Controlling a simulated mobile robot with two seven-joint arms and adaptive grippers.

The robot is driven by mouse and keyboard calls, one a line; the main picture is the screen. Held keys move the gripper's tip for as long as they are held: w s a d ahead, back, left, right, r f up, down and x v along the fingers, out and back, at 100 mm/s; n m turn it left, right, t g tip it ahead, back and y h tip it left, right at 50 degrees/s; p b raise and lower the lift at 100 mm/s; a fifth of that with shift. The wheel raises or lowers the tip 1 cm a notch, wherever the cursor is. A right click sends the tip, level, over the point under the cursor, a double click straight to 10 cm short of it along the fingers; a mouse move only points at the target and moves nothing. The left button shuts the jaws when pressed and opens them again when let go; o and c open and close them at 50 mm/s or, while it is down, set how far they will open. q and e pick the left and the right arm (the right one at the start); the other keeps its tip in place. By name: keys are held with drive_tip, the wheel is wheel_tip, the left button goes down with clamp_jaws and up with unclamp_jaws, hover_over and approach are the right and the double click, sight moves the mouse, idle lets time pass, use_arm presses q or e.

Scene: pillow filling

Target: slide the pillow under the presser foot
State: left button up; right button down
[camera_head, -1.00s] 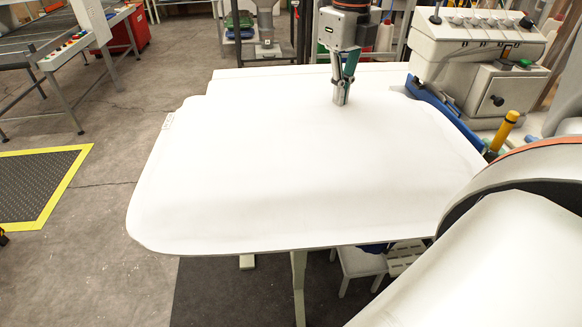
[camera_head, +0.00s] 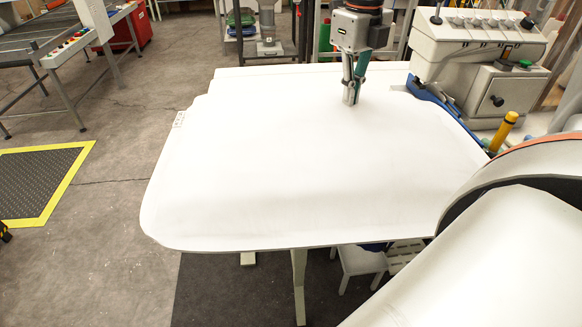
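The white pillow (camera_head: 290,165) lies flat on the table, its long side toward me and a small label (camera_head: 179,119) at its left edge. My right gripper (camera_head: 350,101) points down onto the pillow near its far edge. Its fingers are close together and the tips meet the fabric; no pinched fold shows between them. The sewing machine (camera_head: 480,50) stands behind the pillow's right end, with a blue part (camera_head: 432,95) along that edge. I cannot make out the presser foot. My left gripper is not in view.
A strip of the white table (camera_head: 270,78) is bare behind the pillow. A yellow post (camera_head: 505,130) stands at the right end. A stool (camera_head: 360,262) is below the front edge. The floor at left is open, with a yellow-edged mat (camera_head: 40,180).

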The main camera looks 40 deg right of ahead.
drive_tip(key=shift+s+d+r, duration=0.15)
drive_tip(key=shift+d+r, duration=0.05)
wheel_tip(320, 180, up, 5)
drive_tip(key=p, duration=0.3)
wheel_tip(320, 180, up, 2)
drive_tip(key=shift+r+p, duration=0.2)
drive_tip(key=shift+p, duration=0.65)
